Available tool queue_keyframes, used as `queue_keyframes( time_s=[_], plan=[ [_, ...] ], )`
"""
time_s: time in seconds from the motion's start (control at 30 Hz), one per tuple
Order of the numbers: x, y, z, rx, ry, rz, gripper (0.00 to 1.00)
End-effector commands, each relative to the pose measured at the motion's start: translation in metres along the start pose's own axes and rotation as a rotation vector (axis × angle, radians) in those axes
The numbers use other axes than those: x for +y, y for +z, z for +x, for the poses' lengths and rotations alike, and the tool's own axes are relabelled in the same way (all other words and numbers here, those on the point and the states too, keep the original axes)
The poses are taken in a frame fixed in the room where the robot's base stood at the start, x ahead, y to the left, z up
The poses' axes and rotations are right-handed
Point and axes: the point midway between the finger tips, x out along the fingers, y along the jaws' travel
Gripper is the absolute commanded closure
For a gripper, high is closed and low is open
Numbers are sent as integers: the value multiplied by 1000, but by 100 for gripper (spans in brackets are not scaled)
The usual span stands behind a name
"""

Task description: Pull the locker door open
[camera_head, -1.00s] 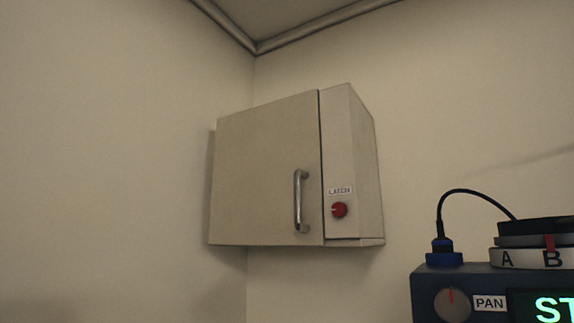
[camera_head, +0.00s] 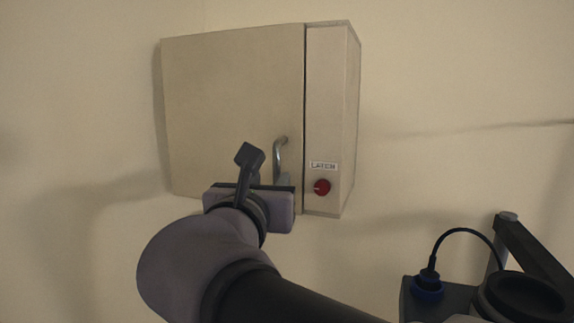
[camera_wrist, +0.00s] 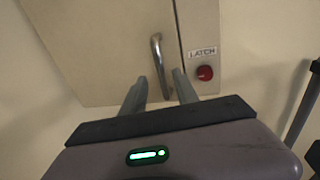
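The locker (camera_head: 332,110) is a beige box on the wall. Its door (camera_head: 230,100) looks shut, flush with the side panel. A metal bar handle (camera_head: 278,155) stands upright near the door's right edge; my gripper hides its lower part in the head view. In the wrist view, the handle (camera_wrist: 158,62) shows between and beyond the two fingertips of my gripper (camera_wrist: 158,82). The fingers are apart, with no visible contact on the handle. A red latch knob (camera_head: 322,187) sits right of the handle under a "LATCH" label (camera_head: 323,166); the knob also shows in the wrist view (camera_wrist: 205,73).
A dark device with a blue-based cable plug (camera_head: 428,288) and a round dark part (camera_head: 525,300) stands at the lower right. A dark angled bar (camera_head: 535,255) rises beside it. The wall (camera_head: 450,80) around the locker is bare.

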Motion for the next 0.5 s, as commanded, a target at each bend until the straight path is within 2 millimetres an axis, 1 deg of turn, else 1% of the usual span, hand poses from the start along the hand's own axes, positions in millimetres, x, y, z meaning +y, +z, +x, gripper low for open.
queue_keyframes(
  time_s=[0.03,0.1,0.2,0.33,0.5],
  plan=[
    [-2,1,14,2,-6,-2,64],
    [-1,2,32,1,-4,-2,64],
    [-1,1,50,2,-3,-1,64],
    [-1,0,65,1,-1,0,64],
    [-1,0,70,0,0,1,64]
  ],
)
